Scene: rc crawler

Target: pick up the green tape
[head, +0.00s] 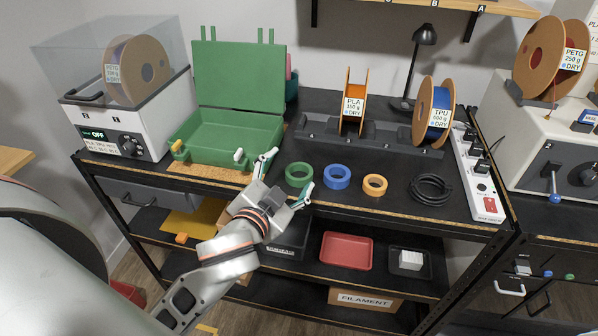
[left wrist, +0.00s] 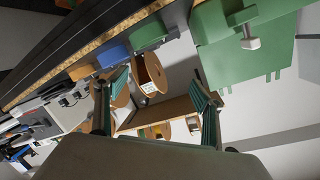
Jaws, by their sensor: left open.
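The green tape (head: 299,175) is a flat ring lying on the black bench top, near the front edge. In the left wrist view the green tape (left wrist: 148,36) shows from the side, beyond the fingers. My left gripper (head: 286,177) is open at the bench's front edge, one fingertip to the left of the tape and the other near its lower right side. Nothing is held between its fingers (left wrist: 160,86). The head view does not make clear how high the fingers are over the bench. My right gripper is not in view.
Blue tape (head: 337,177), orange tape (head: 375,185) and a black cable coil (head: 431,190) lie in a row to the right. An open green case (head: 215,135) stands at left. A spool rack (head: 320,131) is behind; a power strip (head: 480,180) is at right.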

